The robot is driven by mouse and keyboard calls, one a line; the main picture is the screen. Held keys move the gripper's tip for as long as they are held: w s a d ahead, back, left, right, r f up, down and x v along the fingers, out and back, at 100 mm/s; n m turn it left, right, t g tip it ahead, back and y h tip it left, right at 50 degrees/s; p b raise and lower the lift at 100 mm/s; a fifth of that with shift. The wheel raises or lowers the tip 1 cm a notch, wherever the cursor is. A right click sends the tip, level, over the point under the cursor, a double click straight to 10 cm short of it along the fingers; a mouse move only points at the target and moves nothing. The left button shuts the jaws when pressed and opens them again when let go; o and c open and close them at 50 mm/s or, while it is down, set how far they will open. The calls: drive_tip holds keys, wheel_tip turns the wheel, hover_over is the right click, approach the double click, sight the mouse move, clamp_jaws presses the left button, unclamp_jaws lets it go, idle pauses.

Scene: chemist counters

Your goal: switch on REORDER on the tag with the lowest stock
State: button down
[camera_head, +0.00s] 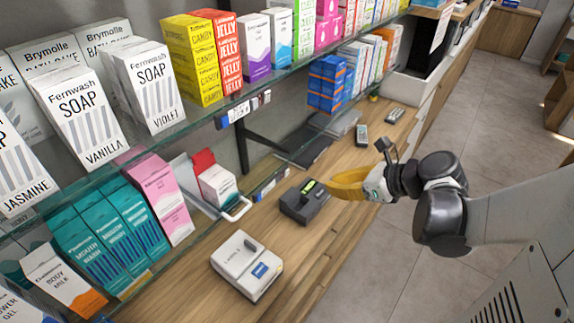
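Small shelf tags line the glass shelf edges. On the upper edge, a white and blue tag (238,111) sits beside another small tag (262,98). A lower edge tag (270,184) shows near the counter. Their stock figures and any REORDER switch are too small to read. My gripper (335,187) has yellow fingers pointing left, above the counter, beside a dark device (304,203) with a lit greenish display. It is to the right of the tags and apart from them. The fingers overlap in this view, so their opening is unclear. I see nothing held in them.
A white label machine (246,265) stands on the wooden counter (300,262). Soap boxes (148,85) and yellow candy boxes (191,60) crowd the upper shelf. Teal mouthwash boxes (92,245) stand below. Two handheld devices (361,136) (394,115) lie farther back. Floor at right is clear.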

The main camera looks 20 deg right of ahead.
drive_tip(key=b, duration=0.3)
approach(287, 173)
drive_tip(key=f+x, duration=0.1)
drive_tip(key=x, duration=0.7)
drive_tip(key=shift+s, duration=0.45)
drive_tip(key=shift+d, duration=0.1)
